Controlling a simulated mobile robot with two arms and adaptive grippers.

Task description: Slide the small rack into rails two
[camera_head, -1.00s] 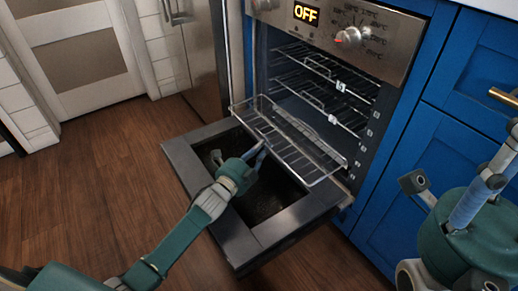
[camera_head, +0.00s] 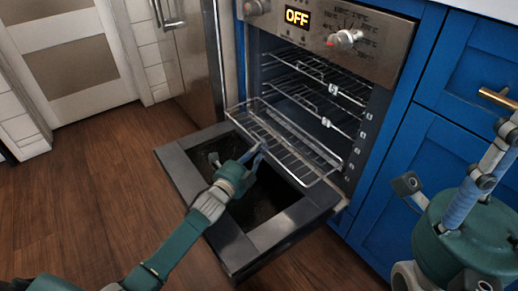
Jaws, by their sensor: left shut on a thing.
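The small rack (camera_head: 302,158) is a wire rack with a raised rim, roughly level at the oven's mouth. Its front part sticks out over the lowered door, and its back end reaches the opening. My left gripper (camera_head: 260,151) is shut on the rack's front edge, left of the edge's middle. The oven (camera_head: 345,65) is open, with wire shelves or rails (camera_head: 318,78) at several heights inside. Whether the rack's back sits in the rails cannot be told.
The oven door (camera_head: 178,168) is folded down below the rack, under my left forearm. Blue cabinets (camera_head: 400,170) with a brass handle (camera_head: 497,97) stand right of the oven. A steel fridge (camera_head: 195,60) stands left. The wooden floor (camera_head: 90,190) at left is clear.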

